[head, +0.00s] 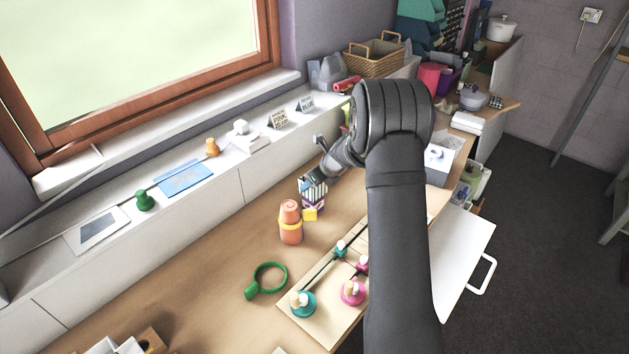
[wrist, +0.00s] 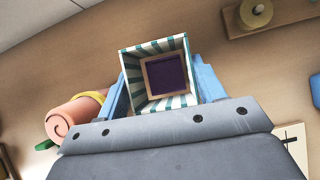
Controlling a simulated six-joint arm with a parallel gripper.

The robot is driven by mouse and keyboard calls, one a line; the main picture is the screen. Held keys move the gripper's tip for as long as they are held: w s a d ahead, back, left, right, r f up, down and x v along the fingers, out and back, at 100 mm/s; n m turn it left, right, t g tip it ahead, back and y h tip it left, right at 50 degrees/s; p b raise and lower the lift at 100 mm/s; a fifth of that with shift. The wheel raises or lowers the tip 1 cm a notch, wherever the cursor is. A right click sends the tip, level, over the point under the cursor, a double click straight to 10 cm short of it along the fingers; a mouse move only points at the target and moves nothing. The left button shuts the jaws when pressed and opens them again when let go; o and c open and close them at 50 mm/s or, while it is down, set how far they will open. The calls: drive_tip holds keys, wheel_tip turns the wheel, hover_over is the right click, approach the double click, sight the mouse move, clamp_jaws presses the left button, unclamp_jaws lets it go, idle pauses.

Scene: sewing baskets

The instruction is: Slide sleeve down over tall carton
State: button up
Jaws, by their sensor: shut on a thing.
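The sleeve (wrist: 136,70) is a square, open-ended tube with white and teal stripes. My gripper (wrist: 164,90) is shut on it, with one blue finger along each side. Through the sleeve's open top, the wrist view shows a dark purple square with a tan border, which looks like the top of the tall carton (wrist: 168,76). How far the sleeve sits over it cannot be told. In the head view, my gripper (head: 311,187) is at a white and purple striped upright carton (head: 315,204) on the table; my fingers partly hide the sleeve there.
An orange roll (head: 290,222) with a yellow band stands close to the left of the carton. A green ring (head: 268,279) and a board (head: 318,322) with teal and pink knobs lie nearer. The window ledge (head: 230,175) runs behind. Bare table lies left of the roll.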

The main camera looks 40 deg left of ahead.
drive_tip(key=shift+f, duration=0.7)
drive_tip(key=shift+f, duration=0.35)
drive_tip(key=shift+f, duration=0.3)
drive_tip(key=shift+f, duration=0.7)
drive_tip(key=shift+f, duration=0.35)
drive_tip(key=shift+f, duration=0.35)
drive_tip(key=shift+f, duration=0.35)
drive_tip(key=shift+f, duration=0.7)
drive_tip(key=shift+f, duration=0.3)
